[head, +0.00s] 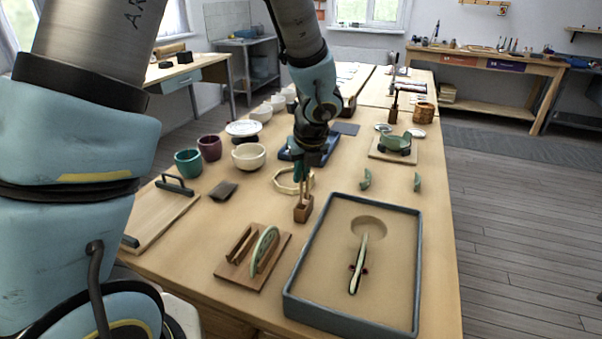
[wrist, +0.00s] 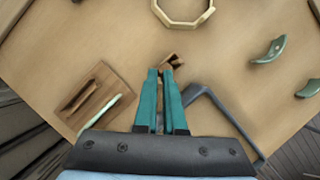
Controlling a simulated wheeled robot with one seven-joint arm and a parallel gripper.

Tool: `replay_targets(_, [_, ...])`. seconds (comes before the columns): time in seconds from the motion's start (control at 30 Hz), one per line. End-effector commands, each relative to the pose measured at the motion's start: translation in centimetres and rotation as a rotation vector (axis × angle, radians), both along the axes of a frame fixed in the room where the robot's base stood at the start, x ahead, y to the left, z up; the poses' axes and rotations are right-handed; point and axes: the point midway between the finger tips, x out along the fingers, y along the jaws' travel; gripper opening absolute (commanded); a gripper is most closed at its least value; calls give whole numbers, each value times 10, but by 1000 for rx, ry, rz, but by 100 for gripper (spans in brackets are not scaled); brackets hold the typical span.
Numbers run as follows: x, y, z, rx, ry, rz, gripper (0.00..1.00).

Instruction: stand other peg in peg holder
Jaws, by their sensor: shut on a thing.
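The peg holder (head: 303,211) is a small brown wooden block standing on the table, left of the sand tray. My gripper (head: 302,178), with teal fingers, points down right above it. In the wrist view the fingers (wrist: 163,75) are close together, with their tips at the holder (wrist: 174,62). The gripper is shut on a peg, which is mostly hidden between the fingers. I cannot tell whether the peg's lower end is inside the holder or just above it, nor clearly see another peg in it.
A grey-rimmed sand tray (head: 417,270) holds an upright shard (head: 357,265). A wooden rack (head: 231,272) with a green plate stands front left. A pale octagonal ring (head: 285,184) lies behind the holder. Two green shards (head: 366,179) (head: 417,182) stand to the right.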

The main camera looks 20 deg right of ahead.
Motion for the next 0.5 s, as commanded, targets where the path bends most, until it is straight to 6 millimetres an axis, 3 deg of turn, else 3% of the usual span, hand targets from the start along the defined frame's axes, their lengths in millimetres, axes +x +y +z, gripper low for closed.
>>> replay_targets(0.5, [0, 0, -5, 0, 0, 0, 0])
